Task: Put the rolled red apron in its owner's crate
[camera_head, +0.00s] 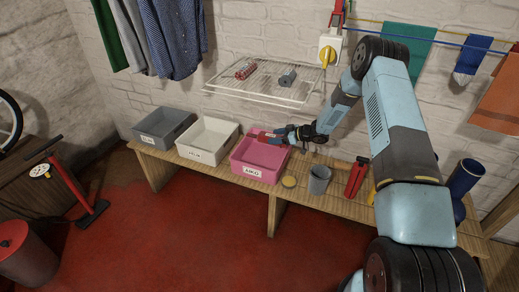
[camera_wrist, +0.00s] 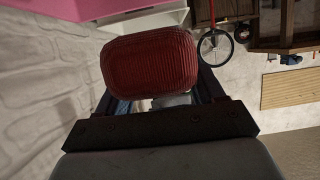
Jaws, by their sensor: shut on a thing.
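My gripper (camera_head: 284,136) is shut on the rolled red apron (camera_wrist: 150,62), a ribbed dark red roll across the fingers in the wrist view. In the head view the red roll (camera_head: 271,140) shows small, in front of the back right part of the pink crate (camera_head: 257,173); its height over that crate is hard to tell. The white crate (camera_head: 203,155) stands left of the pink one, and the grey crate (camera_head: 158,141) at the far left. Each crate has a front name label, too small to read surely.
The crates stand on a wooden bench (camera_head: 273,198). A wire shelf (camera_head: 262,98) above holds a red patterned roll (camera_head: 245,69) and a grey roll (camera_head: 288,76).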

